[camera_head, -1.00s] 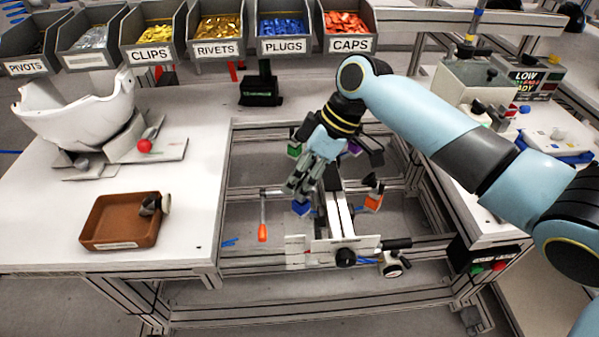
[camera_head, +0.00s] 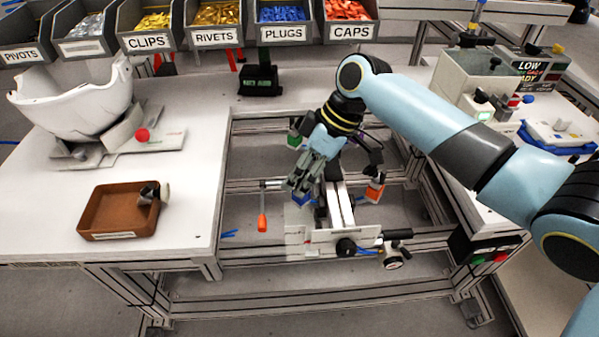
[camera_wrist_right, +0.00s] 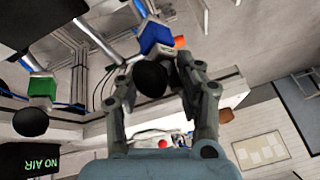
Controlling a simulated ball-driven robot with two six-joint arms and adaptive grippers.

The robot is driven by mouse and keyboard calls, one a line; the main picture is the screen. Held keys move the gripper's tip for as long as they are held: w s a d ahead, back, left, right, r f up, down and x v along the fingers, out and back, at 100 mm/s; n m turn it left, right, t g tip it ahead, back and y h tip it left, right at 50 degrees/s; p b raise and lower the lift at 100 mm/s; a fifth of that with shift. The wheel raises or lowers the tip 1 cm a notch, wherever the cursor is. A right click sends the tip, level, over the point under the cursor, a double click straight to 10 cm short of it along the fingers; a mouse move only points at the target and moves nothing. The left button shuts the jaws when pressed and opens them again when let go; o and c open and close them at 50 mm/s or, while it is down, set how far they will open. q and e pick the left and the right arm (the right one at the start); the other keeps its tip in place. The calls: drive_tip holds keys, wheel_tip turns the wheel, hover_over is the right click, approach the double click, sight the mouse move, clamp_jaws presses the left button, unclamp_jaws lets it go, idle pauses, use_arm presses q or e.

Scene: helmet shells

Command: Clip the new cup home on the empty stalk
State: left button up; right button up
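My right gripper (camera_head: 299,188) points down over the near-left corner of the fixture, at a blue block (camera_head: 300,200). In the right wrist view, a round black cup (camera_wrist_right: 150,78) is between my right fingers (camera_wrist_right: 156,80), with the blue block (camera_wrist_right: 155,38) just beyond it. I cannot tell whether the fingers touch the cup or whether it is seated on the stalk. A green block (camera_head: 294,137) and an orange block (camera_head: 375,191) mark other corners. The green one has a black cup (camera_wrist_right: 30,122) beside it in the wrist view. My left gripper does not show.
A brown tray (camera_head: 88,222) with a dark and pale part (camera_head: 155,193) is on the left table. A white helmet shell (camera_head: 75,102) stands behind it. An orange-handled lever (camera_head: 262,222) is left of the fixture. A screen reads NO AIR (camera_wrist_right: 28,160).

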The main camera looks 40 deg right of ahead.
drive_tip(key=o, duration=0.5)
drive_tip(key=shift+r, duration=0.1)
drive_tip(key=shift+v, duration=5.95)
